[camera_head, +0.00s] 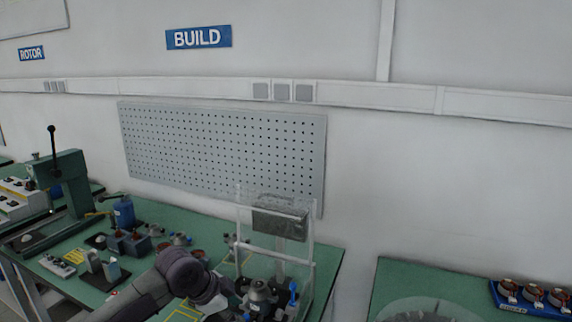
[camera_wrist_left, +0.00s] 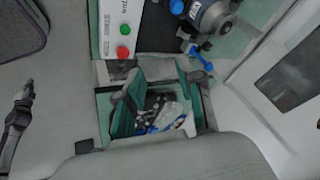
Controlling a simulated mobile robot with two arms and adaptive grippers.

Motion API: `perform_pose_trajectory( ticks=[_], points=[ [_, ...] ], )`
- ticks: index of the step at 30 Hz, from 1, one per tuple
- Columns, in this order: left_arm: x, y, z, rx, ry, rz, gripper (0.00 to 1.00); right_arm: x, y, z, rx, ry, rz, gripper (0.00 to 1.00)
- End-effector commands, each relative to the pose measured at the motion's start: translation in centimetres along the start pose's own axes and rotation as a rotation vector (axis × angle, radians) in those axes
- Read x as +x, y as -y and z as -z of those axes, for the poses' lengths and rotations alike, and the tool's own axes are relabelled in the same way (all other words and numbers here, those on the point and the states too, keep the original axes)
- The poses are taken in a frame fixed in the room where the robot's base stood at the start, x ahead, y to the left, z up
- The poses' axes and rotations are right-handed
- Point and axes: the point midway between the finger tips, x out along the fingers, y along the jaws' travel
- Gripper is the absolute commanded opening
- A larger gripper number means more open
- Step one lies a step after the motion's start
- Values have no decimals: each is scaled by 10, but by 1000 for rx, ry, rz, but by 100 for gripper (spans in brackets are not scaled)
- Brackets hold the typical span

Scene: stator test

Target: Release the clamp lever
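A control box (camera_wrist_left: 123,28) with a green and a red button is left of the fixture in the wrist view. The clear guard (camera_head: 310,265) limits room at right.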

Motion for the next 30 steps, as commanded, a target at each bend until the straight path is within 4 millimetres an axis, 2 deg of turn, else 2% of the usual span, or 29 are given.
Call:
perform_pose_trajectory(
  ticks=[5, 11, 14, 19, 22, 24, 30],
  points=[
    [14, -27, 6, -17, -13, -19, 37, 0, -1, 0, 2, 0, -1, 0],
    [32, -71, 10, -65, -27, -41, 37, 0, -4, -1, 1, 0, -5, 0],
    [39, -98, 11, -108, -37, -50, 37, 0, -4, -1, 0, 1, -5, 0],
    [47, -155, 7, -244, -51, -52, 37, 0, -2, -4, 1, 5, -2, 0],
    [44, -196, -5, -393, -43, -36, 37, 0, 0, -4, 1, 5, 0, 0],
    [36, -220, -22, -516, -20, -11, 37, 0, 2, -4, 1, 5, 2, 0],
    [12, -268, -70, -789, 76, 62, 37, 0, 4, -3, 1, 5, 5, 0]
  ],
)
